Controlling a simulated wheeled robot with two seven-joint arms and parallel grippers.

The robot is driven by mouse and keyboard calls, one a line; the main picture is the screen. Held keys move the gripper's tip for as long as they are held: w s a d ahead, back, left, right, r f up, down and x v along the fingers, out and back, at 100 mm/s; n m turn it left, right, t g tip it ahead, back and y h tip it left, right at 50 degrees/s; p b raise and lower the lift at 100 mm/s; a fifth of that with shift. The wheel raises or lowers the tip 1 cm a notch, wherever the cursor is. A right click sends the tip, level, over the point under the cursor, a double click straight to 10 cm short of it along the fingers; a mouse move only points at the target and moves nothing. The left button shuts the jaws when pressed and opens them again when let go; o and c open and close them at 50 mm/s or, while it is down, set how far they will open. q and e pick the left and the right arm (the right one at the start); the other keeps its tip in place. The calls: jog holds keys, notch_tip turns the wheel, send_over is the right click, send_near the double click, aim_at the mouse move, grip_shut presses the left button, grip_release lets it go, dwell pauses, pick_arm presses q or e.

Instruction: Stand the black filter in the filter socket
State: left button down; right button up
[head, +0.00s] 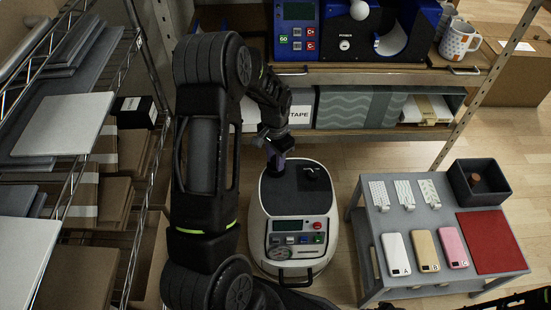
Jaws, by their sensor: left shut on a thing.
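A white machine (258,222) with a dark top plate stands on the floor in the middle of the head view. Its sloped front has a small screen, coloured buttons and a round gauge. My left gripper (275,151) points down over the back left of the dark top. It is shut on a small dark thing, seemingly the black filter (275,165), which is mostly hidden by the fingers. A round black part (310,173) shows on the top plate, right of the gripper; I cannot tell whether it is the filter socket.
A grey table (447,228) at the right holds a dark bin (478,182), a red mat (491,242), phone-like cases and small white pieces. A wire rack with boxes stands at the left.

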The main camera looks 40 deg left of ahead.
pick_arm(q)
jog(key=shift+s+f, duration=0.1)
jog(key=shift+f, duration=0.2)
jog(key=c, duration=1.4)
grip_release()
jog(key=o, duration=0.3)
jog(key=shift+s+d+f, duration=0.1)
jog(key=shift+d, duration=0.1)
jog(key=shift+r+p, duration=0.3)
jog(key=shift+r, duration=0.15)
jog(key=r+p, duration=0.1)
jog(key=r, duration=0.5)
jog(key=r+p, duration=0.1)
jog(key=r, duration=0.5)
jog(key=shift+w+r+p, duration=0.2)
jog(key=shift+r+p, duration=0.05)
jog(key=shift+p, duration=0.1)
